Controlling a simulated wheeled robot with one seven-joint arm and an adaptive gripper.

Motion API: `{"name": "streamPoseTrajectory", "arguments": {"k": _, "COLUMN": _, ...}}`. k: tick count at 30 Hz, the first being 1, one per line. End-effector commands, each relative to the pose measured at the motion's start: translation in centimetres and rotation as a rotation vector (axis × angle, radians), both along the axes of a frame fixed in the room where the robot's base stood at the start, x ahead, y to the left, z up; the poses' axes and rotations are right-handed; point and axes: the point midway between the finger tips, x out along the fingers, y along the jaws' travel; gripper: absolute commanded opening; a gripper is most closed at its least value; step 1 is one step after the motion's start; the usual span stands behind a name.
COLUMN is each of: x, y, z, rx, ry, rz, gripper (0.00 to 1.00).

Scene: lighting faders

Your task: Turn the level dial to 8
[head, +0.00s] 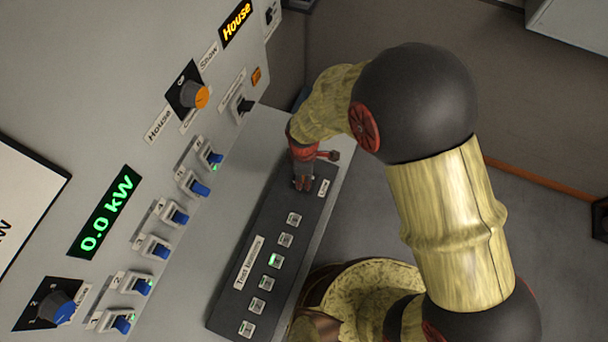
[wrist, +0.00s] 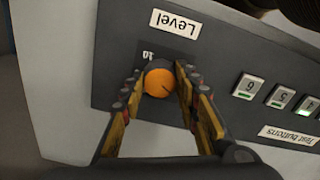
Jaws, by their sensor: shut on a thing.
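The level dial (wrist: 158,80) is an orange round knob on the dark panel, seen in the wrist view beside the white "Level" label (wrist: 174,23). A number, seemingly 10, shows on the scale just beyond it; the rest of the scale is hidden. A dark line shows on the knob's lower right, but the number it points to cannot be read. My gripper (wrist: 160,88) is shut on the knob, one finger on each side. In the head view my gripper (head: 303,182) is at the panel's far end and hides the dial. The "Level" label (head: 323,188) shows beside it.
A row of test buttons (head: 285,240) runs along the same dark panel (head: 232,292), one lit green. The upright wall has blue switches (head: 179,216), an orange knob (head: 202,97), a blue knob (head: 65,313) and a display (head: 106,212) reading 0.0 kW.

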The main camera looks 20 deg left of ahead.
Motion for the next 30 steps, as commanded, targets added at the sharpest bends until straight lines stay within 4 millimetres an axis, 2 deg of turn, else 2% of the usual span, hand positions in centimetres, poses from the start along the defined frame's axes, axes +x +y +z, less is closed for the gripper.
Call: {"name": "streamPoseTrajectory", "arguments": {"k": 30, "x": 0.06, "y": 0.06, "z": 0.05, "rx": 0.001, "ry": -0.001, "rz": -0.963, "gripper": 0.06}}
